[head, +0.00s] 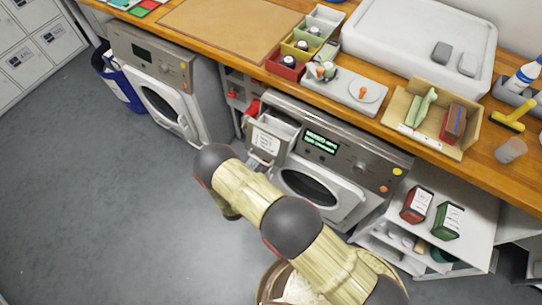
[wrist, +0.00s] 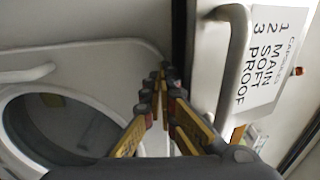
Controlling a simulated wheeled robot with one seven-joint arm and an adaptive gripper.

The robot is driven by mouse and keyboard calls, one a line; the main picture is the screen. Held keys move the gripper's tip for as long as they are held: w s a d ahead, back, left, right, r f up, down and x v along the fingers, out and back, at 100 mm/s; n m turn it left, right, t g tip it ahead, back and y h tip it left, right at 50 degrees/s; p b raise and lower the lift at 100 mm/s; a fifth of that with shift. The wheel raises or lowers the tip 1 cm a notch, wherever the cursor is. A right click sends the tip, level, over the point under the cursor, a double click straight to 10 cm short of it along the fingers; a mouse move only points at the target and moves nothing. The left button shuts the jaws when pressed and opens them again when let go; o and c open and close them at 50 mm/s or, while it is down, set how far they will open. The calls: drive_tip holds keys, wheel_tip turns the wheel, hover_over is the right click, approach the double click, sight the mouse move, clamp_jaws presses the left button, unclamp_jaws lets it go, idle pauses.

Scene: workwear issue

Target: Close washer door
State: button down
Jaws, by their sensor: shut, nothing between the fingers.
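The right washer (head: 347,150) stands under the counter with a lit green display. Its pale door (head: 345,197) has a round dark window and is partly hidden behind my arm; I cannot tell how far it stands ajar. In the wrist view the door (wrist: 105,55) is at the left, with a pale curved handle (wrist: 28,76) by its round window. My gripper (wrist: 165,72) is shut and empty, its fingertips near the door's edge. The washer's labelled drawer (head: 268,140) is pulled out; its front and bar handle (wrist: 236,62) are just right of my fingers.
A second washer (head: 165,85) stands left, beside a blue bin (head: 118,80). An open shelf unit (head: 450,205) with red and green boxes stands right. The wooden counter (head: 215,30) holds trays and small items. The grey floor (head: 95,190) at left is clear.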

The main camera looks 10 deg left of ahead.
drive_tip(key=p+v, duration=0.1)
drive_tip(key=v, duration=1.2)
drive_tip(key=shift+d+p, duration=0.25)
drive_tip(key=shift+p, duration=0.15)
